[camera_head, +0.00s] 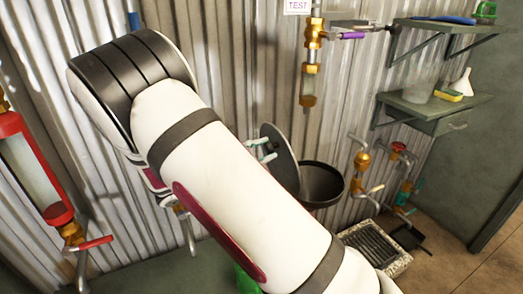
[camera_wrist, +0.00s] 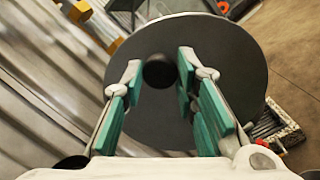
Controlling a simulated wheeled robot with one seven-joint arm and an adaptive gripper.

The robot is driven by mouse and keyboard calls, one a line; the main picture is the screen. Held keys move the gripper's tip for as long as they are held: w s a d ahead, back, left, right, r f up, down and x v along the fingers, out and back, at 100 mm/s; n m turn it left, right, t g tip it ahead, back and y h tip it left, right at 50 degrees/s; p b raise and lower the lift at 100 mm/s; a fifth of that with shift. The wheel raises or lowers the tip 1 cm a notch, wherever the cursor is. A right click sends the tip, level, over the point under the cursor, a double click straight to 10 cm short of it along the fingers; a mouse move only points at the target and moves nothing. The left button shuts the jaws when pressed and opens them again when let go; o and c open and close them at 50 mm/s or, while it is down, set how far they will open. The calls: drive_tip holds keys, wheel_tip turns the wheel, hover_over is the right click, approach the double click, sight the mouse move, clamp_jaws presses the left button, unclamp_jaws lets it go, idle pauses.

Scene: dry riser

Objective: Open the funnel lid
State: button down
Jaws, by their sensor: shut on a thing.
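The funnel lid (camera_head: 283,162) is a dark grey round disc. In the head view it stands steeply tilted at the left of the black funnel (camera_head: 322,184), whose round mouth shows uncovered. In the wrist view the lid (camera_wrist: 225,95) fills the middle, with a dark round knob (camera_wrist: 160,73) at its centre. My gripper (camera_wrist: 161,72) has its teal-padded fingers on either side of the knob and is shut on it. In the head view my gripper (camera_head: 262,151) shows only in small part, because my arm hides most of it.
A corrugated metal wall (camera_head: 235,60) stands close behind. Brass valves and pipes (camera_head: 361,162) stand right of the funnel. A floor grate (camera_head: 372,246) lies below it. A red-framed sight glass (camera_head: 33,170) is at the left. Shelves (camera_head: 430,108) hang at the upper right.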

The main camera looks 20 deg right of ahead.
drive_tip(key=shift+a+f+h, duration=0.25)
drive_tip(key=shift+a+h, duration=0.05)
drive_tip(key=shift+a, duration=0.2)
drive_tip(key=c, duration=1.3)
unclamp_jaws()
drive_tip(key=a, duration=0.4)
drive_tip(key=a+f, duration=0.1)
drive_tip(key=a, duration=0.3)
drive_tip(key=a+f, duration=0.1)
drive_tip(key=a, duration=0.2)
drive_tip(key=shift+s+a+f, duration=0.15)
drive_tip(key=shift+s+a, duration=0.1)
drive_tip(key=shift+a, duration=0.15)
